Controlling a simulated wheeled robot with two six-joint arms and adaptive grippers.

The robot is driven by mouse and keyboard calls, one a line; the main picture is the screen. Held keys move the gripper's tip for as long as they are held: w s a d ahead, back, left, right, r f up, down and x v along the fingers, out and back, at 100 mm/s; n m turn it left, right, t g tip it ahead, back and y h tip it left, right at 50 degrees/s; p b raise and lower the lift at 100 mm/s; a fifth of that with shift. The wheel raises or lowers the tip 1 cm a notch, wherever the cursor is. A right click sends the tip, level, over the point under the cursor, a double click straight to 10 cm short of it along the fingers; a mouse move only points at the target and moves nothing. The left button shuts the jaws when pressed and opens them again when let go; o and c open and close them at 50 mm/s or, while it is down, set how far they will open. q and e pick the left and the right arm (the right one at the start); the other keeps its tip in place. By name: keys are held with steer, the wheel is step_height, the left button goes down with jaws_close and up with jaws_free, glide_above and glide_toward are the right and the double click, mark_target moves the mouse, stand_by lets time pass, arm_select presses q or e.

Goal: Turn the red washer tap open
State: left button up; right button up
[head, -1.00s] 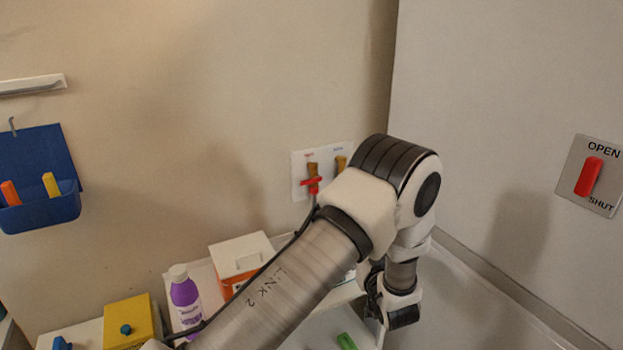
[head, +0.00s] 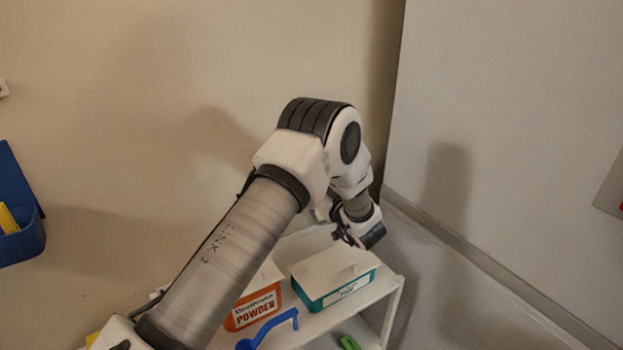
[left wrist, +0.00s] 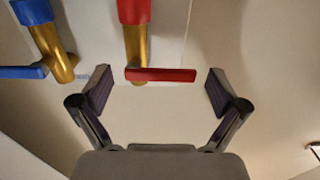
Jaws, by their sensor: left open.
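The red washer tap shows in the left wrist view, with a brass body (left wrist: 136,45), a red collar on top and a red lever (left wrist: 160,75) lying crosswise to the body. My left gripper (left wrist: 161,80) is open, with one finger on each side of the lever's level. Its fingers look apart from the lever, and nothing is held. In the head view my left arm hides the tap, and my left gripper (head: 352,236) is small and partly hidden above the shelf. My right gripper is not in view.
A second tap with a blue lever (left wrist: 22,72) is close beside the left finger in the wrist view. Below the arm, a white shelf (head: 393,300) holds a teal box (head: 335,291), an orange powder box (head: 252,308) and a blue scoop (head: 270,328). A white panel stands at right.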

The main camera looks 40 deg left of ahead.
arm_select(q)
steer(key=shift+a, duration=0.25)
steer(key=shift+s+d+r, duration=0.1)
steer(key=shift+d+r, duration=0.2)
steer(key=shift+d, duration=0.15)
steer(key=shift+c, duration=0.4)
steer(key=shift+d, duration=0.15)
steer(key=c, duration=1.1)
steer(key=shift+o, duration=0.2)
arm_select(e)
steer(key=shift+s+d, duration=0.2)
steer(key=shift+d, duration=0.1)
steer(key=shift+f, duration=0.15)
